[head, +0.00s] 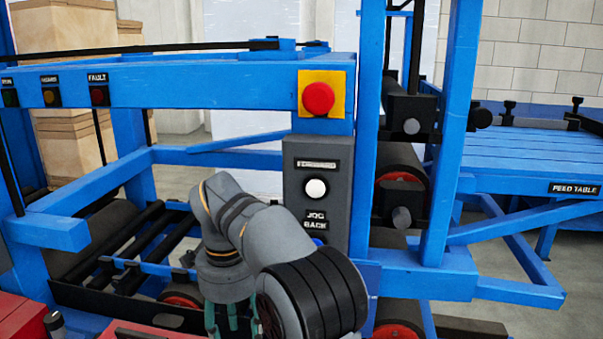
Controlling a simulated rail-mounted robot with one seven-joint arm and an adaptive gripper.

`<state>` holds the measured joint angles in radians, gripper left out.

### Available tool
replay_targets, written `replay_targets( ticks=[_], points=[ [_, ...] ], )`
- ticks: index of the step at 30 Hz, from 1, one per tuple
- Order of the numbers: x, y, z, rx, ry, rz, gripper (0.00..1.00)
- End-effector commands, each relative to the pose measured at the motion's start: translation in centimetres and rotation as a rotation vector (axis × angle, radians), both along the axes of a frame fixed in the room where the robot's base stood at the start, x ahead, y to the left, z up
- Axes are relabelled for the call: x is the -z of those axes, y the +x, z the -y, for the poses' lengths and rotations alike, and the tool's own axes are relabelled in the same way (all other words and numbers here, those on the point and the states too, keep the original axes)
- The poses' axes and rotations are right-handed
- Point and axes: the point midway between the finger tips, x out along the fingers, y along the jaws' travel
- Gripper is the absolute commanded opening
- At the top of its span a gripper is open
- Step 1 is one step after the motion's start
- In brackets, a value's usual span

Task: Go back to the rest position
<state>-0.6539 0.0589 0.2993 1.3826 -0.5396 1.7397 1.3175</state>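My arm reaches in from the bottom of the head view and bends over in front of the grey control box (342,163). My gripper (232,322) appears below the wrist at the bottom edge, as narrow teal parts partly cut off by the frame and covered by the arm. I cannot tell whether its fingers are open or shut, and no held object shows. The control box has a white round button (316,188) above a "JOG BACK" label. A blue button (319,240) below the label is partly hidden by my arm.
A red emergency button (317,98) sits on a yellow plate above the box. Blue frame beams and posts (440,150) stand close around the arm. Rollers (402,180) are to the right, the feed table (530,155) farther right. A red object (22,318) is at lower left.

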Motion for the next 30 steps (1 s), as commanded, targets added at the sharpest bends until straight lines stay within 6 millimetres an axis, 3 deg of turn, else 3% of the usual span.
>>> replay_targets(
  ticks=[6, 12, 25, 30],
  points=[
    [4.0, -0.1, 0.0, 0.001, -0.002, -0.005, 0.51],
    [5.9, 0.0, 0.0, 0.002, 0.000, -0.001, 0.51],
    [6.1, 0.1, 0.0, -0.018, 0.001, 0.001, 0.51],
    [5.4, 0.1, -0.1, -0.008, 0.002, 0.003, 0.51]
  ],
)
